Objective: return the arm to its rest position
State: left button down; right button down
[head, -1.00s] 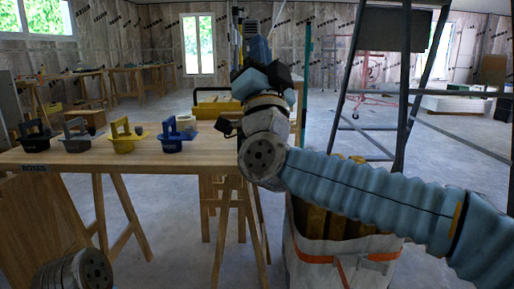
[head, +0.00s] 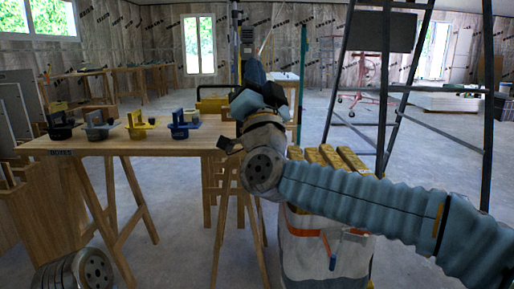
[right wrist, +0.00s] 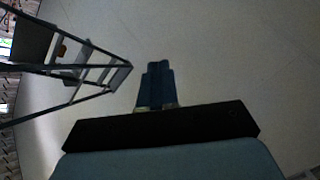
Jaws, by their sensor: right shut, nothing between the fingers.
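My right arm comes in from the right in the head view, bent at a grey wrist joint. My right gripper (head: 253,73) is beyond it, pointing away from me over the table's right end, and looks empty. In the right wrist view the same gripper (right wrist: 157,84) shows its blue fingers together with nothing between them, against a plain pale surface. A round grey part of my left arm shows at the bottom left of the head view. My left gripper is out of the picture.
A wooden trestle table (head: 105,148) holds several suction-cup handles, one of them yellow (head: 138,125). A white bag (head: 330,255) with yellow bars stands below my right forearm. A dark stepladder (head: 384,100) stands behind it. Open floor lies beyond.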

jog(key=w+a+f+n+g+y+p, duration=0.1)
jog(key=w+f+n+g, duration=0.3)
jog(key=f, duration=0.8)
jog(key=w+f+g+y+p, duration=0.25)
jog(key=w+f, duration=0.35)
jog(key=f, duration=0.6)
jog(key=s+d+f+g+h+p, duration=0.1)
jog(key=d+f+g, duration=0.15)
jog(key=f, duration=0.85)
jog(key=s+d+f+g+h+p, duration=0.1)
jog(key=f+g, duration=0.3)
jog(key=f, duration=0.6)
jog(key=s+d+f+g+p, duration=0.1)
jog(key=s+d+f+g, duration=0.1)
jog(key=s+f, duration=0.35)
jog(key=s+d+f+g, duration=0.2)
jog(key=f, duration=0.6)
jog(key=s+d+f+g+p, duration=0.1)
jog(key=s+f+g, duration=0.1)
jog(key=s+f, duration=0.2)
jog(key=s+d+f+g+h+p, duration=0.1)
jog(key=s+d+f+g, duration=0.1)
jog(key=s, duration=0.8)
jog(key=s+d+f+m+g+p, duration=0.1)
jog(key=s+d+f+g, duration=0.1)
jog(key=s+f, duration=0.4)
jog(key=shift+s+d+g, duration=0.2)
jog(key=shift+s+g, duration=0.6)
jog(key=shift+s, duration=0.25)
jog(key=shift+h, duration=0.25)
